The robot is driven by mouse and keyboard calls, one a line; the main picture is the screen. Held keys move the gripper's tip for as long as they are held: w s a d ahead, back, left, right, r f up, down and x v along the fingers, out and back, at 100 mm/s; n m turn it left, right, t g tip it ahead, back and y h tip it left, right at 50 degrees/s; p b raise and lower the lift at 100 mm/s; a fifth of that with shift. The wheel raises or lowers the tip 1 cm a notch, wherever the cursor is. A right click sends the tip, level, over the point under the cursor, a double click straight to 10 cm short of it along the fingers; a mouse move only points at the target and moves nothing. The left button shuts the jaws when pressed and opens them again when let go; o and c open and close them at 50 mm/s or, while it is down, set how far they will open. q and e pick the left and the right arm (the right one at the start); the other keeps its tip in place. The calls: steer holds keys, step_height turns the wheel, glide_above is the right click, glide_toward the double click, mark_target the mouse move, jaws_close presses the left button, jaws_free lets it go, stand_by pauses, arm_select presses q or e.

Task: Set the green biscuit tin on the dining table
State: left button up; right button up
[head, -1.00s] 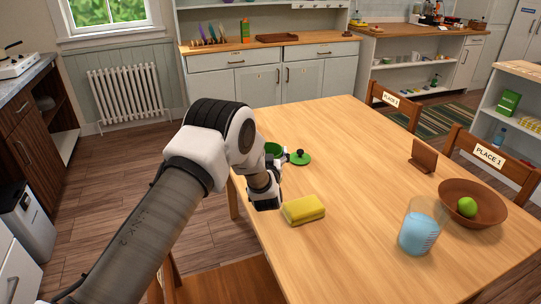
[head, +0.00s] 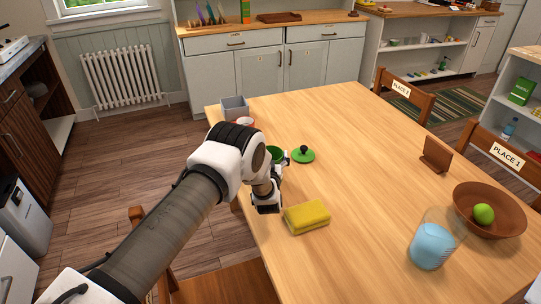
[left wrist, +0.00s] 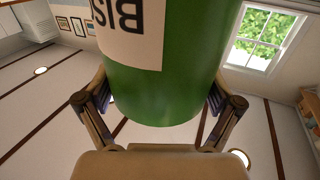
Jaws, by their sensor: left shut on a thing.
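The green biscuit tin (left wrist: 160,85) fills the middle of the left wrist view, with a pale label whose letters appear upside down. My left gripper (left wrist: 155,105) is shut on it, a finger on either side. In the head view the tin's green rim (head: 276,153) shows just past my left gripper (head: 279,167), over the dining table (head: 370,200); my arm hides most of the tin. I cannot tell whether its base touches the table. A green lid with a black knob (head: 303,156) lies on the table just right of the tin. My right gripper is out of view.
A yellow sponge (head: 306,217) lies near the gripper. A grey box (head: 235,107) and a red-and-white item (head: 245,122) stand at the far left corner. A glass of blue liquid (head: 432,246), a wooden bowl (head: 489,208) and a brown stand (head: 436,155) are rightward. The table's middle is clear.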

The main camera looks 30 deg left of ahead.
arm_select(q)
steer(key=shift+f+b, duration=0.15)
steer(key=shift+b, duration=0.15)
steer(key=o, duration=1.4)
steer(key=shift+c, duration=0.2)
steer(key=v, duration=1.2)
steer(key=shift+b, duration=0.3)
